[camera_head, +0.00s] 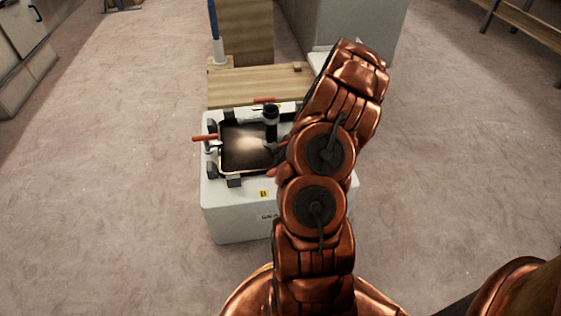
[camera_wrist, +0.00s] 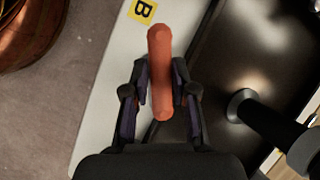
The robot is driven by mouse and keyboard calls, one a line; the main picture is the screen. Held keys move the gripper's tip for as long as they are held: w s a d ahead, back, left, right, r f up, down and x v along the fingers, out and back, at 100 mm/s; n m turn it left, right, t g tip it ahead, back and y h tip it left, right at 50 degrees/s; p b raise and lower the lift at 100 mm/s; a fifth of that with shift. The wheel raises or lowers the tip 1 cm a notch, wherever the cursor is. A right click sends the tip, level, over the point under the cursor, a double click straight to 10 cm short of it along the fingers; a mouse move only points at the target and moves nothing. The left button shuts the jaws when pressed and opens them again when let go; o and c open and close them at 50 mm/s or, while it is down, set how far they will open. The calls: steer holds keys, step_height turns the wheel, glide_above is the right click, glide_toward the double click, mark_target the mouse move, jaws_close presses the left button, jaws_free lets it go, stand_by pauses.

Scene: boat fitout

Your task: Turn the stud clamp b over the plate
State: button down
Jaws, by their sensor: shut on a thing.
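The handle of stud clamp b (camera_wrist: 159,50) is an orange-red bar in the middle of the wrist view, close to a yellow label marked B (camera_wrist: 142,11). My gripper (camera_wrist: 160,88) is shut on this handle, with one dark finger on each side. The handle shows over the border between the white rim and the dark plate (camera_wrist: 228,50). The clamp's stud and base are hidden under the gripper.
Other red clamp handles show at the left (camera_head: 205,138) and back (camera_head: 265,99) of the plate. A black upright knob (camera_head: 270,118) stands on the plate, right of my gripper in the wrist view. A wooden bench (camera_head: 255,83) is behind the white box (camera_head: 235,222).

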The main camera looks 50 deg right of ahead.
steer(key=n+g+p, duration=0.1)
steer(key=n, duration=0.2)
steer(key=n+g+y+p, duration=0.1)
steer(key=n, duration=0.2)
steer(key=shift+w+d+g, duration=0.15)
steer(key=shift+w+g, duration=0.05)
steer(key=shift+g, duration=0.1)
steer(key=n+g, duration=0.1)
steer(key=n, duration=0.2)
steer(key=n+g+p, duration=0.1)
steer(key=n, duration=0.2)
steer(key=shift+w+h, duration=0.1)
steer(key=shift+h, duration=0.2)
steer(key=shift+n+g, duration=0.3)
steer(key=c, duration=1)
jaws_free()
steer(key=shift+p, duration=0.3)
steer(key=v, duration=1.2)
